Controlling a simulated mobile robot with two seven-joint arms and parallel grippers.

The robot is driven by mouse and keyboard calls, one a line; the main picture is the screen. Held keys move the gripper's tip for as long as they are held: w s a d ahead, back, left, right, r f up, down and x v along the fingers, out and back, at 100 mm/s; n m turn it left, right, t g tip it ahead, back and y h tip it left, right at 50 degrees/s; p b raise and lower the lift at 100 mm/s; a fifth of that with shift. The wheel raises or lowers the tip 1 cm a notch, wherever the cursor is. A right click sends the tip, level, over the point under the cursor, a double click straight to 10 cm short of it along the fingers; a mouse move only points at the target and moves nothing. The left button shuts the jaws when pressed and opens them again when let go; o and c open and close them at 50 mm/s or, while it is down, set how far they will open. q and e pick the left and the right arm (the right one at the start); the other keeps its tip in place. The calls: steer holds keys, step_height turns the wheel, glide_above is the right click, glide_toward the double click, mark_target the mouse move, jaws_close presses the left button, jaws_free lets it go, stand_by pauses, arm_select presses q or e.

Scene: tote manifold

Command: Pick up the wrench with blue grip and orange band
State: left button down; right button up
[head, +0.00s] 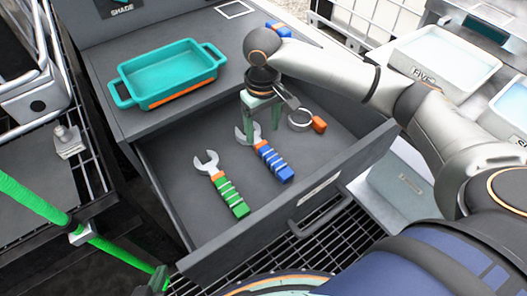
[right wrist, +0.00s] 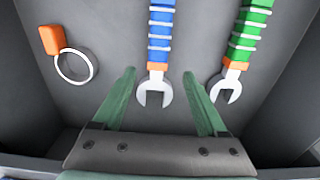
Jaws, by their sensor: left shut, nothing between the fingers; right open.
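The wrench with blue grip and orange band (head: 273,162) lies in the open drawer, its metal jaw toward the back. My right gripper (head: 262,133) is open, pointing down over its jaw end. In the right wrist view, the blue wrench (right wrist: 160,35) has its open metal jaw between the two green fingers of my right gripper (right wrist: 159,75); I cannot tell whether they touch it. A green-gripped wrench with an orange band (head: 229,194) lies to its left in the head view; it also shows in the right wrist view (right wrist: 246,35). My left gripper is not in view.
A metal ring with an orange tag (head: 318,124) lies in the drawer (head: 318,190), right of the blue wrench. A teal tray (head: 165,75) sits on the surface behind. A green hose (head: 35,202) runs at left. White bins (head: 445,62) stand at right.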

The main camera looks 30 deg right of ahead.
mark_target(264, 147)
steer(key=shift+f, duration=0.8)
steer(key=f, duration=0.1)
steer(key=f+b, duration=0.1)
steer(key=f, duration=0.2)
steer(key=shift+d+f+b, duration=0.25)
steer(key=shift+f+b, duration=0.05)
steer(key=shift+b, duration=0.1)
steer(key=shift+f, duration=0.3)
steer(key=shift+c, duration=1.4)
jaws_close()
